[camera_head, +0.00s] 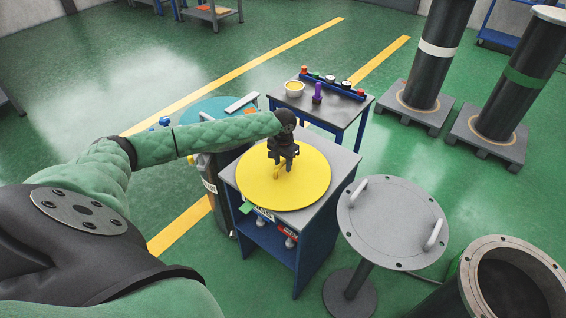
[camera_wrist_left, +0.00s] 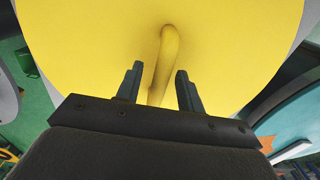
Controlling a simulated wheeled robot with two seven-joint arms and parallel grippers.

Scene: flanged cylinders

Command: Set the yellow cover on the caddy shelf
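The yellow cover (camera_head: 312,183) is a round flat disc lying on the grey top of a blue caddy (camera_head: 342,187). It fills most of the left wrist view (camera_wrist_left: 90,40). A yellow bar handle (camera_wrist_left: 170,42) stands on the cover. My left gripper (camera_head: 281,167) is over the cover, reaching down at the handle. In the left wrist view its two fingers (camera_wrist_left: 160,70) are apart on either side of the handle, with a gap showing on each side. The lower part of the handle is partly hidden by the gripper. My right gripper is not in view.
A grey two-handled lid (camera_head: 393,215) on a stand is right of the caddy. An open flanged cylinder (camera_head: 468,290) is at the lower right. Behind is a small table (camera_head: 335,108) with a yellow bowl (camera_head: 294,88) and purple object (camera_head: 317,93). A teal-topped drum (camera_head: 210,108) stands left.

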